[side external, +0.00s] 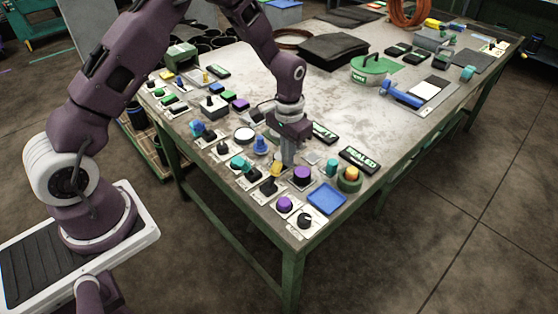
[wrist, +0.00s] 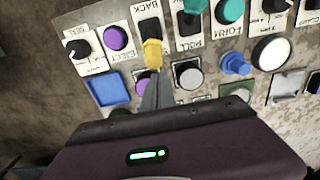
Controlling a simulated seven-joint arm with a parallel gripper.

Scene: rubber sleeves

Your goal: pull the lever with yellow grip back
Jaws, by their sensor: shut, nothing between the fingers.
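The lever with the yellow grip (wrist: 152,53) stands on a black base on a white plate lettered "BACK" in the wrist view. In the side view its yellow grip (side external: 275,169) shows small near the table's front edge, just in front of my gripper. My gripper (wrist: 154,78) is shut and empty, pointing down, with its fingertips right beside the yellow grip. In the side view my gripper (side external: 288,163) is low over the panel. I cannot tell whether the fingers touch the grip.
A blue knob (wrist: 235,64) and a white round button (wrist: 271,53) are to the right in the wrist view. The table's middle is clearer.

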